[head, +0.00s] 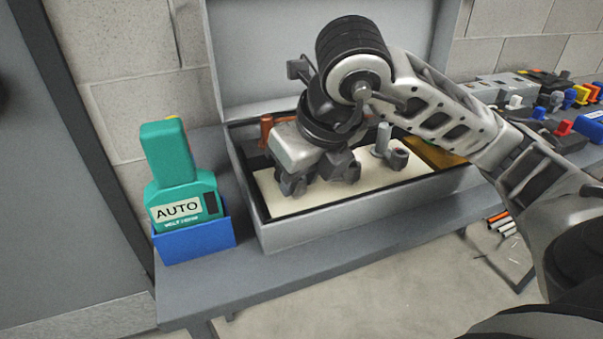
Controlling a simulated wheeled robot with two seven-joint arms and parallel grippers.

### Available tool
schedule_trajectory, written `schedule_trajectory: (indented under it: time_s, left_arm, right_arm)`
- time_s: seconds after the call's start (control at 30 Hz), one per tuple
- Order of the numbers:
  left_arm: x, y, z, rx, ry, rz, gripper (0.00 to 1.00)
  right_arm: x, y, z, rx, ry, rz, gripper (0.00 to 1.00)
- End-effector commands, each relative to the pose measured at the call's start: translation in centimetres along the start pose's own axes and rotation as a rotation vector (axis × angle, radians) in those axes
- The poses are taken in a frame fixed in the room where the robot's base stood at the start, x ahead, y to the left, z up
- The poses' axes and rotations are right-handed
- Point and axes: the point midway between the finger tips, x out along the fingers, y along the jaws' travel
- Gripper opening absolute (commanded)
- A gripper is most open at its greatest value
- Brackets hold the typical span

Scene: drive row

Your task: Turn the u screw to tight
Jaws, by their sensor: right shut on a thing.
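My right gripper (318,183) reaches from the right into an open grey case and points down at its cream panel (290,204). Its fingers are shut on a small dark grey part low over the panel, which I take to be the u screw; the fingers and wrist hide most of it. I cannot tell how far it is turned. To the right on the same panel stand an upright grey post (383,139) and a short dark grey knob-like part (398,158). My left gripper is not in view.
The grey case (330,229) stands on a grey bench (300,272), lid raised behind. A green voltage tester (180,180) stands in a blue holder (195,241) on the left. An orange-red part (266,131) is at the case's back left. Several coloured parts lie at right.

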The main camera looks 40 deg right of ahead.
Motion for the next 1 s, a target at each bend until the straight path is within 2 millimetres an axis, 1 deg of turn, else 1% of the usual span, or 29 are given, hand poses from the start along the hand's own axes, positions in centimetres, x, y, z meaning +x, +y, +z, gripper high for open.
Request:
schedule_trajectory:
  time_s: [0.23, 0.27, 0.53, 0.67, 0.77, 0.87, 1.0]
  left_arm:
    - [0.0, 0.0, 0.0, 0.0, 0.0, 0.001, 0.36]
    - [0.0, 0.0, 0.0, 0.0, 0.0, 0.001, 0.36]
    - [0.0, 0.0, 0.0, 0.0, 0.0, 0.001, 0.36]
    - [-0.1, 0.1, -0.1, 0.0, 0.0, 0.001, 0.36]
    - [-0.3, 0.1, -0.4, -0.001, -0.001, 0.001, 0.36]
    - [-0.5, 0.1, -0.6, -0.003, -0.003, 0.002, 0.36]
    - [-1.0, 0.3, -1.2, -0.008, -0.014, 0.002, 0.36]
  right_arm:
    - [-0.1, -0.1, 0.1, 0.0, -0.001, -0.001, 0.04]
    - [-0.1, -0.1, 0.1, 0.0, -0.001, -0.001, 0.35]
    - [-0.1, 0.0, 0.0, -0.001, -0.001, 0.0, 0.36]
    - [-0.7, 0.0, 0.1, -0.001, -0.002, 0.001, 0.36]
    - [-2.2, 0.0, 0.2, -0.001, -0.005, 0.001, 0.36]
    - [-4.4, 0.0, 0.3, -0.003, -0.008, 0.002, 0.36]
    - [-8.2, -0.1, 0.4, -0.001, -0.01, -0.003, 0.36]
